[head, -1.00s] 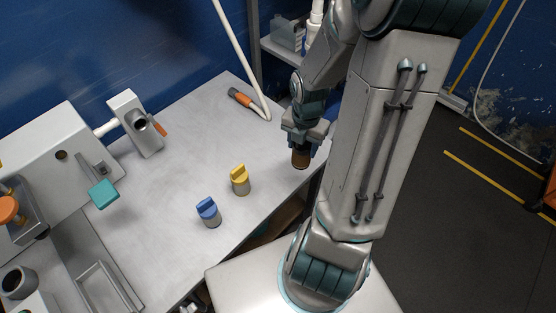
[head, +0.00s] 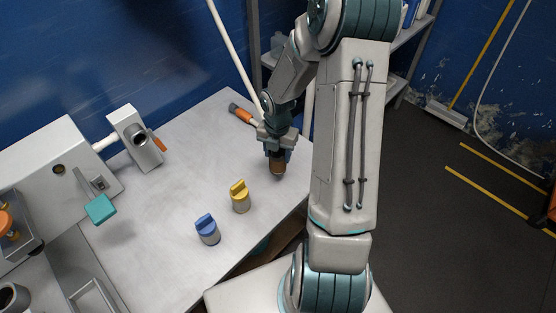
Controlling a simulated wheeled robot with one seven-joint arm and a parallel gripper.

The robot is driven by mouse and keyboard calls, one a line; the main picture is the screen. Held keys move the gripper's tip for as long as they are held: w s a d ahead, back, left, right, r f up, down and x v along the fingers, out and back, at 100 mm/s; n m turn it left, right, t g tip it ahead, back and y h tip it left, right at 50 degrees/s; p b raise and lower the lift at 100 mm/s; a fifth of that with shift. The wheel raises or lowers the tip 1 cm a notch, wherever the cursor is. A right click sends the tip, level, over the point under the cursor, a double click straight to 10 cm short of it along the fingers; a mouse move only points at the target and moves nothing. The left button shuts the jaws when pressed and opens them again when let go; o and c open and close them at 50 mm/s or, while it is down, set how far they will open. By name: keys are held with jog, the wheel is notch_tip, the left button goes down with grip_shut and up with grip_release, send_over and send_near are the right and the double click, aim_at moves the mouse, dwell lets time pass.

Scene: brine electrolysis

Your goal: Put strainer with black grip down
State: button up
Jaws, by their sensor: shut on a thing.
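My gripper (head: 277,146) is near the right end of the grey table in the head view, pointing down. It is shut on the strainer (head: 278,167), whose lower part shows as a short brownish cylinder below the fingers. The black grip is not clearly visible; the fingers cover the upper part. The strainer looks upright, at or just above the table top (head: 190,151). I cannot tell whether it touches the surface.
A yellow-topped cylinder (head: 240,197) and a blue-topped cylinder (head: 207,230) stand to the left of my gripper. An orange-and-black hose handle (head: 240,114) lies behind it. The table between is clear.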

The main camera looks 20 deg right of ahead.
aim_at(277, 161)
jog(key=shift+f, duration=2)
jog(key=shift+f, duration=0.2)
jog(key=o, duration=1.1)
jog(key=shift+r, duration=0.15)
